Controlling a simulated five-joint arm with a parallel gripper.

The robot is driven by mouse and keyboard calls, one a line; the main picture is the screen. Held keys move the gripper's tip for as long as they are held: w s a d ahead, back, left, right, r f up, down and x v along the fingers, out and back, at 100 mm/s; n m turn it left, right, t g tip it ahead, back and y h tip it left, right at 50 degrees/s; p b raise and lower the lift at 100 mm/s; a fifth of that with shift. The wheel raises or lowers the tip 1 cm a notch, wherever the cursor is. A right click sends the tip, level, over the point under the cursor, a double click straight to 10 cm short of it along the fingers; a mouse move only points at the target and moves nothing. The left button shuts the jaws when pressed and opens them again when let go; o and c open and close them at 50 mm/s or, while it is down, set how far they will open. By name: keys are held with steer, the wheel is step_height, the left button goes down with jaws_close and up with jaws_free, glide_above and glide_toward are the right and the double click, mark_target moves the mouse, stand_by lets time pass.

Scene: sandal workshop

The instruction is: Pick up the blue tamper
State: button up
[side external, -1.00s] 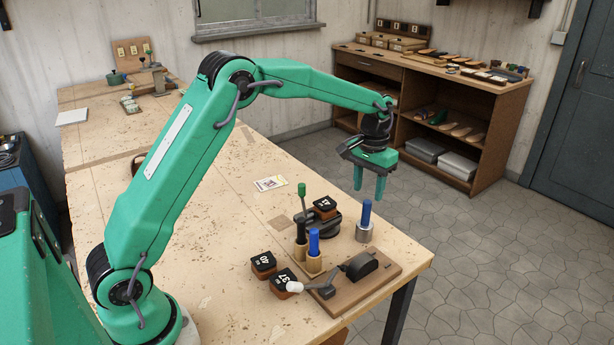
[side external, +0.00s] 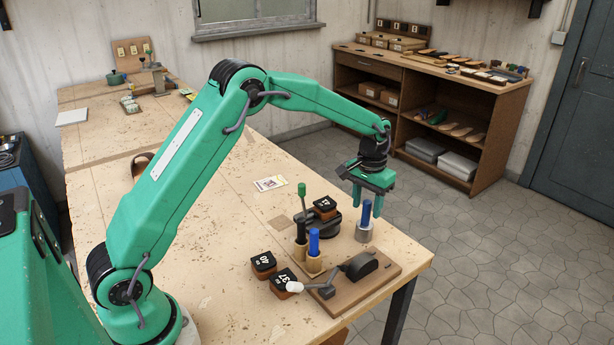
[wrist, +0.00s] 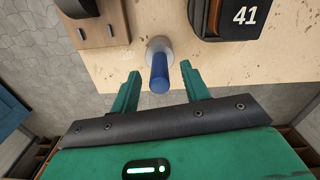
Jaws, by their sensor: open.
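The blue tamper (side external: 366,226) stands upright near the far right edge of the workbench, a blue handle on a grey metal cylinder. In the wrist view the blue tamper (wrist: 160,80) lies between my two green fingers, with its pale base beyond the fingertips. My gripper (side external: 367,206) is open above it, pointing down, with a fingertip on each side of the handle's top. In the wrist view my gripper (wrist: 160,72) shows a gap on both sides of the handle. No grip on it shows.
A wooden board with a lever (side external: 350,285) lies in front.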

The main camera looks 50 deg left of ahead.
mark_target(365, 220)
steer(key=shift+f, duration=1.4)
steer(key=shift+r, duration=0.1)
jaws_close()
